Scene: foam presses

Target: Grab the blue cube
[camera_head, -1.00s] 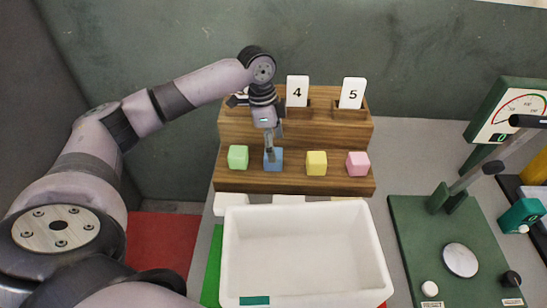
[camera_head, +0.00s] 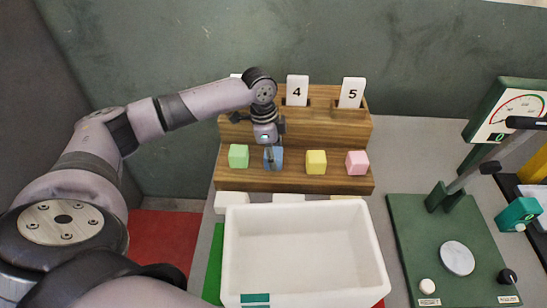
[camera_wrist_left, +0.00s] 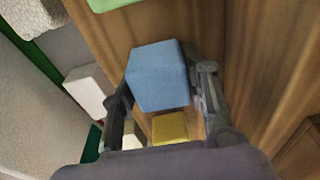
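The blue cube (camera_head: 273,158) sits on the lower step of the wooden stand, between the green and yellow cubes. My left gripper (camera_head: 273,152) is right above it, pointing down, with one finger on either side of the cube. In the left wrist view the blue cube (camera_wrist_left: 158,76) lies between the fingertips of the left gripper (camera_wrist_left: 162,80). The fingers are spread about the cube's width and look open around it. Whether they touch its sides is hard to tell. My right gripper is not in view.
A green cube (camera_head: 238,156), a yellow cube (camera_head: 316,162) and a pink cube (camera_head: 357,163) share the wooden stand (camera_head: 300,184). Number cards stand behind. A white bin (camera_head: 233,250) is in front. A green press (camera_head: 410,225) with a dial stands right.

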